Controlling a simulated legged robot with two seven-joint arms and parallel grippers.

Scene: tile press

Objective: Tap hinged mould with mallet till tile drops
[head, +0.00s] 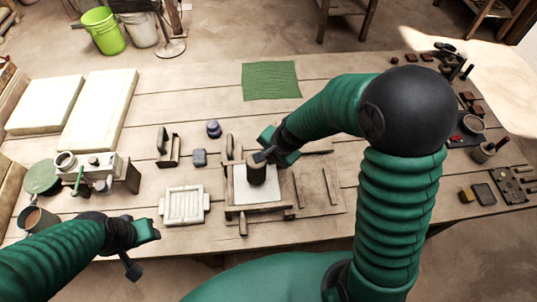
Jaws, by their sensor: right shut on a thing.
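The mould (234,215) is a wooden frame on the table, just left of the picture's middle. A pale, flat square (258,193) shows inside it; I cannot tell whether this is the tile or part of the mould. My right gripper (267,156) reaches over the mould's back part and is shut on the mallet. The mallet's dark, round head (256,174) is over the pale square; I cannot tell whether it touches. My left gripper (143,250) is near the table's front edge, left of the mould, with nothing visible in it. Its finger opening is unclear.
A pale ribbed tray (183,191) lies left of the mould. A green cloth (270,81) lies behind it. Pale slabs (97,112) and a device with a green handle (99,163) are at left. Small tools and a cup (483,152) are at right.

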